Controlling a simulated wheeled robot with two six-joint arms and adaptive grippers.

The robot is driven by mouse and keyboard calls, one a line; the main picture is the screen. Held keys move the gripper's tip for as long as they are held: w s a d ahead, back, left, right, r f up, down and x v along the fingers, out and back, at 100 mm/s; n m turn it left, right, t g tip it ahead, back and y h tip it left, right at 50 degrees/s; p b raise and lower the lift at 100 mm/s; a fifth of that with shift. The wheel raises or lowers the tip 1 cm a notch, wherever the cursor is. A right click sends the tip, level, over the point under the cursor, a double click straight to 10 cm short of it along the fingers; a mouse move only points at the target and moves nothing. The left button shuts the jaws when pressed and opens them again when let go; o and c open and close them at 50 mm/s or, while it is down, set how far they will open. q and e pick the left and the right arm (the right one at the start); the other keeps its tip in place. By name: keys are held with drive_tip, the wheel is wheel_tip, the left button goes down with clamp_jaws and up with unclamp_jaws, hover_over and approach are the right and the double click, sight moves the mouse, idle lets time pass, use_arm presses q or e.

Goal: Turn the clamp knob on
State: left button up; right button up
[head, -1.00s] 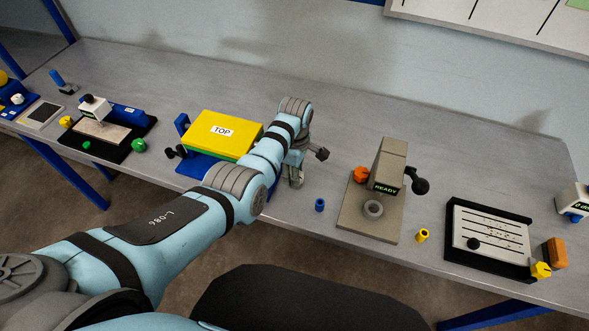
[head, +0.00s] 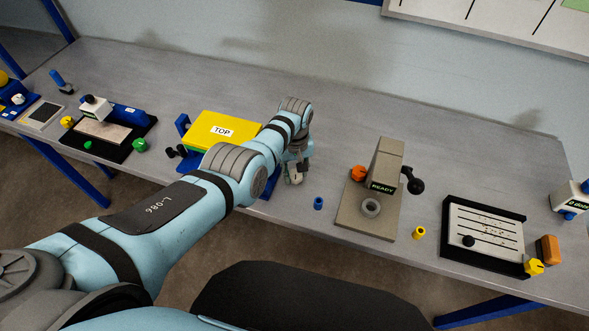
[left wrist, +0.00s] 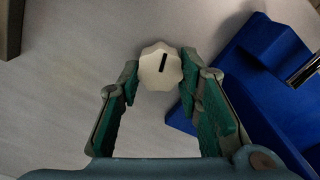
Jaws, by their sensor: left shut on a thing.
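The clamp knob (left wrist: 163,68) is white and lobed, with a dark line on its face that stands nearly upright in the left wrist view. My left gripper (left wrist: 160,73) has a green-padded fingertip on each side of it and is shut on it. In the head view my left gripper (head: 294,174) is at the right end of the blue clamp base (head: 269,186), which bears a yellow and green block (head: 208,128) marked TOP. The arm hides part of the base, and I cannot make out the knob there. My right gripper is not in view.
A small blue cylinder (head: 318,203) stands right of my gripper. Beyond it is a beige stand (head: 385,165) marked READY with an orange knob (head: 358,174). A yellow piece (head: 418,233) and a black-framed panel (head: 484,240) are farther right. The bench behind is clear.

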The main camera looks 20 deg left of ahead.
sight(296, 173)
use_arm(q)
drive_tip(key=shift+s+d+f+m, duration=0.1)
drive_tip(key=shift+s+f+m, duration=0.05)
drive_tip(key=shift+m, duration=1.45)
drive_tip(key=o, duration=1.1)
drive_tip(key=shift+o, duration=0.2)
drive_tip(key=shift+w+r, duration=0.2)
drive_tip(key=shift+r, duration=0.15)
wheel_tip(296, 173, up, 12)
drive_tip(key=shift+f, duration=0.25)
